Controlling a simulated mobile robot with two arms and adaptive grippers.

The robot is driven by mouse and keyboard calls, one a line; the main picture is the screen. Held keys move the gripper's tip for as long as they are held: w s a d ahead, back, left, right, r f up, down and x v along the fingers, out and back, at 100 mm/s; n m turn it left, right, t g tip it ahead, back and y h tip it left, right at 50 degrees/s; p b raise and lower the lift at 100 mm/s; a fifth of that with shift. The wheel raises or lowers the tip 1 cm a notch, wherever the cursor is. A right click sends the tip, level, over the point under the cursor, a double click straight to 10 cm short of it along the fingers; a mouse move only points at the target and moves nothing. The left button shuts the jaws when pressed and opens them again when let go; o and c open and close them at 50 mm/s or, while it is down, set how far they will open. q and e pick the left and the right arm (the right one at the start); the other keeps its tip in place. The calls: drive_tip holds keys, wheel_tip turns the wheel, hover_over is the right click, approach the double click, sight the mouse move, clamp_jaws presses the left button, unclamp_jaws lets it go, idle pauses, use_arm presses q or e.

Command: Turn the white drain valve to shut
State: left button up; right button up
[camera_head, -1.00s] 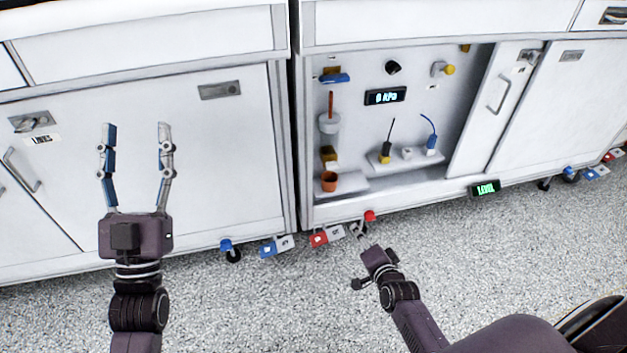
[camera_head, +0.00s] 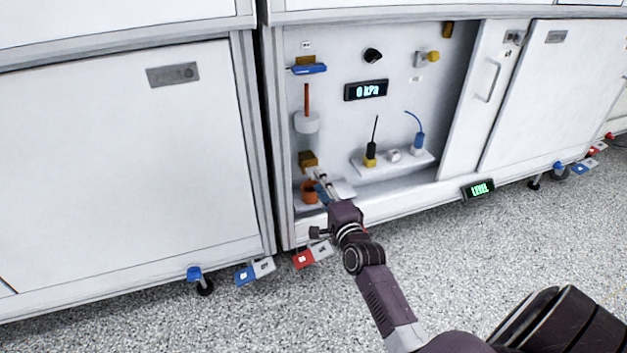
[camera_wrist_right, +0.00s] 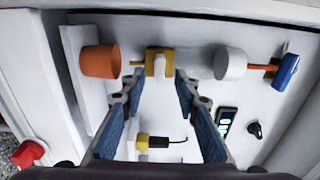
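The white drain valve is a white lever (camera_wrist_right: 159,66) on a brass-yellow block (camera_head: 307,159), low at the left of the open cabinet bay. In the right wrist view the block (camera_wrist_right: 152,53) sits at the top centre. My right gripper (camera_head: 321,186) reaches into the bay just below and right of the valve. In the wrist view my right gripper (camera_wrist_right: 155,84) is open, its blue-padded fingers either side of the lever's line, with nothing held. I cannot tell whether the tips touch the lever. My left gripper is out of view.
An orange cup (camera_head: 310,191) stands close below the valve, left of the fingers. A white cylinder (camera_head: 306,122) with an orange rod is above. A display (camera_head: 366,90) reads 0 kPa. A shelf (camera_head: 410,160) holds plugs on the right. The bay's lower edge lies below my gripper.

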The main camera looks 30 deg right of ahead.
drive_tip(key=shift+b+x, duration=0.9)
drive_tip(key=shift+x, duration=1.25)
drive_tip(key=shift+f, duration=0.1)
clamp_jaws()
